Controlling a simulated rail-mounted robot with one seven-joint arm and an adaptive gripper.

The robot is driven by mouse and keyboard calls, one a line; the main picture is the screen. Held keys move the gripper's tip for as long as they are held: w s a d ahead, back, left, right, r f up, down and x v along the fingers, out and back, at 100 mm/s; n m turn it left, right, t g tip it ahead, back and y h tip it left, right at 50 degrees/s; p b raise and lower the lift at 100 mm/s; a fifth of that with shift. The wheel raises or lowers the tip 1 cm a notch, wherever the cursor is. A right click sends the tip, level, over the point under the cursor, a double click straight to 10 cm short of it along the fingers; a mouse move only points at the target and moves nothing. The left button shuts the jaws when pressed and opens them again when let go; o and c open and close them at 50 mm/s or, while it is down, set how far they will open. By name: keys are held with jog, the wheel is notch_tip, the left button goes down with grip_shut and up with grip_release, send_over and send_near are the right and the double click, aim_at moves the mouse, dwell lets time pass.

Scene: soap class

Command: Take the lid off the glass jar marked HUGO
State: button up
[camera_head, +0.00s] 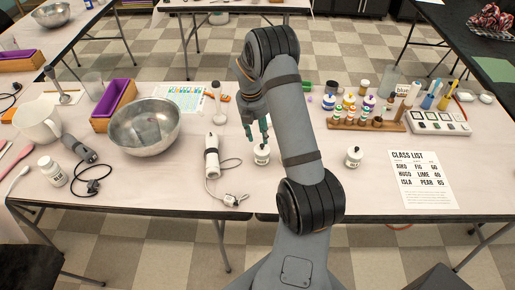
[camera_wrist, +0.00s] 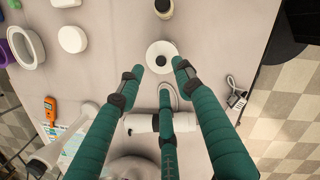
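A small glass jar with white contents and a dark-knobbed lid (camera_head: 262,155) stands near the table's front edge. Its lettering is too small to read. A similar jar (camera_head: 353,157) with a dark knob stands to the right, its label also unreadable. My gripper (camera_head: 257,132) is just above the nearer jar, its teal fingers pointing down. In the wrist view my gripper's fingers (camera_wrist: 158,74) are spread, with the jar's round white top and dark knob (camera_wrist: 160,57) just beyond the fingertips. Nothing is held. The second jar (camera_wrist: 164,8) shows at the top edge.
A white cylindrical device with a cord (camera_head: 212,158) lies just left of the jar. A metal bowl (camera_head: 145,126) stands further left. A wooden rack of small bottles (camera_head: 366,124) is at the right behind. A printed class list (camera_head: 422,180) lies at right. Table between the jars is clear.

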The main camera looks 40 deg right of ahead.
aim_at(262, 145)
jog(key=shift+f, duration=0.3)
jog(key=f, duration=0.1)
jog(key=f+p, duration=0.1)
jog(key=d+f, duration=0.1)
jog(key=shift+s+d+f, duration=0.1)
jog(key=shift+s+f, duration=0.15)
jog(key=shift+s, duration=0.15)
jog(key=shift+w+f, duration=0.1)
jog(key=shift+f, duration=0.45)
jog(key=c, duration=0.3)
grip_shut()
jog(key=shift+r, duration=0.15)
